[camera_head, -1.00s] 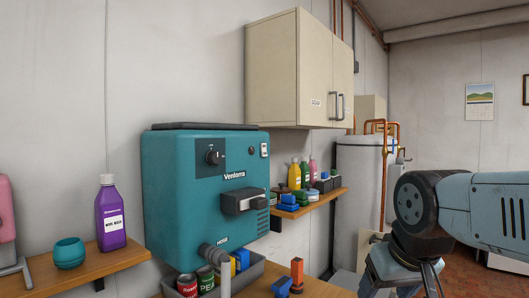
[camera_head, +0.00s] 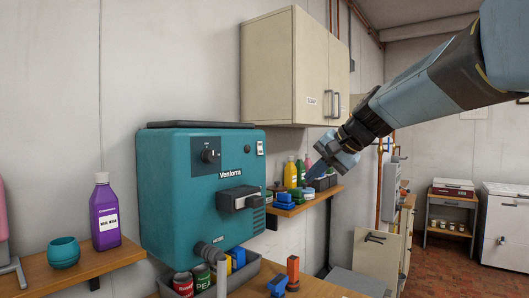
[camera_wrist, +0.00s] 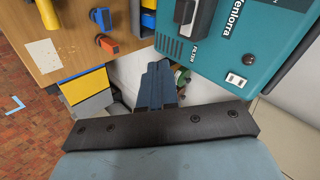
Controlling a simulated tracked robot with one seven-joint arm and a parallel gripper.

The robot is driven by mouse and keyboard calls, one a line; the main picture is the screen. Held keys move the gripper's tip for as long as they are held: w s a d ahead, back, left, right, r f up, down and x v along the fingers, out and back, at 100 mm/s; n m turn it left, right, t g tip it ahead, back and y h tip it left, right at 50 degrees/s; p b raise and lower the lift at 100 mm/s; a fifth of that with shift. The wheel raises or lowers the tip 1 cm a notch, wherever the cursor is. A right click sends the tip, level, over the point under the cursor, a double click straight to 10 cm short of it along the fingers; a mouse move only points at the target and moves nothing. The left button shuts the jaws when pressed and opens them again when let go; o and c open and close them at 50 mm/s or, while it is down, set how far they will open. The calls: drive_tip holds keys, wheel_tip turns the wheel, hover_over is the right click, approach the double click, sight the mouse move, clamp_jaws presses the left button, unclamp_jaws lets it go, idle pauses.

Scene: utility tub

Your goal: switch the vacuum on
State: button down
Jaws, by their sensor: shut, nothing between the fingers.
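I cannot tell which way the rocker is set. A dark block (camera_head: 238,199) juts out below the name. My gripper (camera_head: 314,172) is shut and empty, right of the vacuum and apart from it; its fingers (camera_wrist: 157,76) point toward the unit's edge.
A cream cabinet (camera_head: 285,70) hangs above right. A shelf (camera_head: 325,194) with bottles and blue items lies behind my gripper. Below are a wooden bench (camera_head: 318,288), a grey bin (camera_head: 262,268) with cans, and a grey hose (camera_head: 220,272). A purple bottle (camera_head: 105,215) stands left.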

sight(261, 153)
drive_tip(key=w+r+m+t+y, duration=0.2)
drive_tip(key=w+r, duration=0.6)
drive_tip(key=w, duration=0.5)
drive_tip(key=shift+w+d+r+m+y, duration=0.15)
drive_tip(key=shift+w+d+m+y, duration=0.2)
drive_tip(key=shift+y, duration=0.35)
drive_tip(key=shift+a, duration=0.15)
drive_tip(key=x, duration=0.9)
drive_tip(key=r+x, duration=0.1)
drive_tip(key=x, duration=0.3)
drive_tip(key=shift+w+a+f, duration=0.15)
drive_tip(key=shift+w+a, duration=0.3)
drive_tip(key=shift+w+a+f, duration=0.1)
drive_tip(key=shift+a, duration=0.1)
drive_tip(key=shift+r, duration=0.2)
